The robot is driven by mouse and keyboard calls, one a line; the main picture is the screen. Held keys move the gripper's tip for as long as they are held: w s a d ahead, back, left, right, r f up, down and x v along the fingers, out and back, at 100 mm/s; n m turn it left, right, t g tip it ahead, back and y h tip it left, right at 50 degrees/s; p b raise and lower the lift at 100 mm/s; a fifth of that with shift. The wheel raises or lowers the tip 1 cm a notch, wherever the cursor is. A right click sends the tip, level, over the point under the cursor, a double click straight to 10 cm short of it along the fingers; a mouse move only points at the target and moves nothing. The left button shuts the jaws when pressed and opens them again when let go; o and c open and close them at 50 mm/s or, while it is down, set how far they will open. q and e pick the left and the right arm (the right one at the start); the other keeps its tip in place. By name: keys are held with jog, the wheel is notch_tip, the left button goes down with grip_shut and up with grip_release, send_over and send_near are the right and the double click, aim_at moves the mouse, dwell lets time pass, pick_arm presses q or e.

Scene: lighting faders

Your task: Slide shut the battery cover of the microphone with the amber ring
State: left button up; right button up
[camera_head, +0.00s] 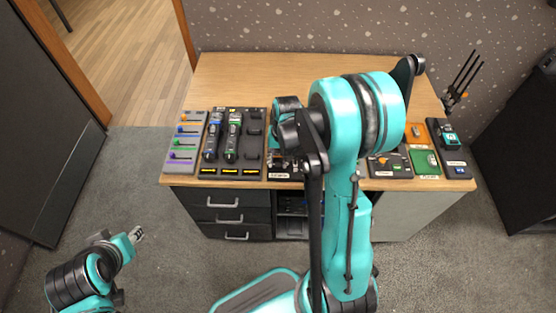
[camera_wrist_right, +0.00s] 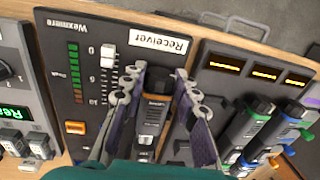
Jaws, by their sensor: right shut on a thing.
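The microphone with the amber ring (camera_wrist_right: 155,108) is a dark body with a small orange band near its far end, in the right wrist view. My right gripper (camera_wrist_right: 161,72) has its two fingers on either side of it and is shut on it, over or beside the receiver panel (camera_wrist_right: 85,25). I cannot make out the battery cover or how far it is slid. In the head view my right arm hides the microphone and most of that gripper. My left gripper (camera_head: 137,235) is low at the left, away from the desk; its jaws are too small to read.
A charging rack (camera_head: 255,115) holds a blue-ringed microphone (camera_head: 212,138) and a green-ringed one (camera_head: 233,138). A fader panel (camera_head: 185,140) stands left of it. Several small devices sit at the desk's right, including a green one (camera_head: 425,162). The desk's back (camera_head: 250,75) is clear.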

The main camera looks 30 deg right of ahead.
aim_at(278, 151)
jog(key=shift+w, duration=0.1)
jog(key=shift+w+d, duration=0.5)
jog(key=shift+w, duration=0.25)
jog(key=shift+w+d, duration=0.45)
jog(key=shift+w, duration=0.3)
jog(key=o, duration=1.2)
notch_tip(278, 151, up, 12)
jog(key=d, duration=0.1)
jog(key=s+a+r+n+t, duration=0.2)
jog(key=s+a+n+t, duration=0.1)
jog(key=s+a, duration=0.4)
jog(key=s+a+r+n+t, duration=0.2)
jog(key=s+a+n+t, duration=0.1)
jog(key=s+a, duration=0.3)
jog(key=shift+s+a+r+t+h, duration=0.3)
jog(key=shift+s+a+h, duration=0.1)
jog(key=shift+s, duration=0.2)
